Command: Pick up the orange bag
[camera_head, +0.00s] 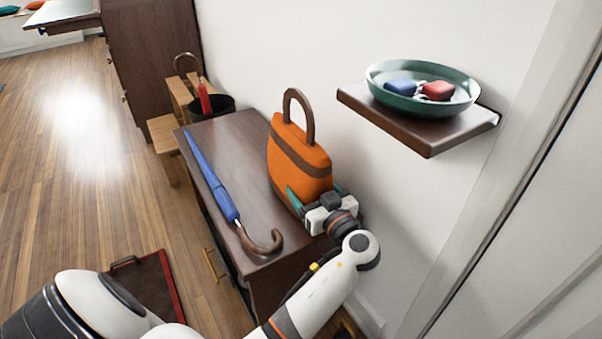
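The orange bag (307,163) stands upright on the dark wooden cabinet (233,150), near the wall. It has brown bands and a brown looped handle on top. My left gripper (314,193) is at the near lower end of the bag, with one teal-tipped finger on each side of it. Whether both fingers press on the bag cannot be made out. The bag's far side and part of its lower near end are hidden. My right gripper is not in view.
A blue umbrella (212,178) with a curved brown handle lies on the cabinet, left of the bag. A wall shelf (425,137) at the right holds a green bowl (418,106) with blue and red items. A dark bin (213,106) stands behind the cabinet.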

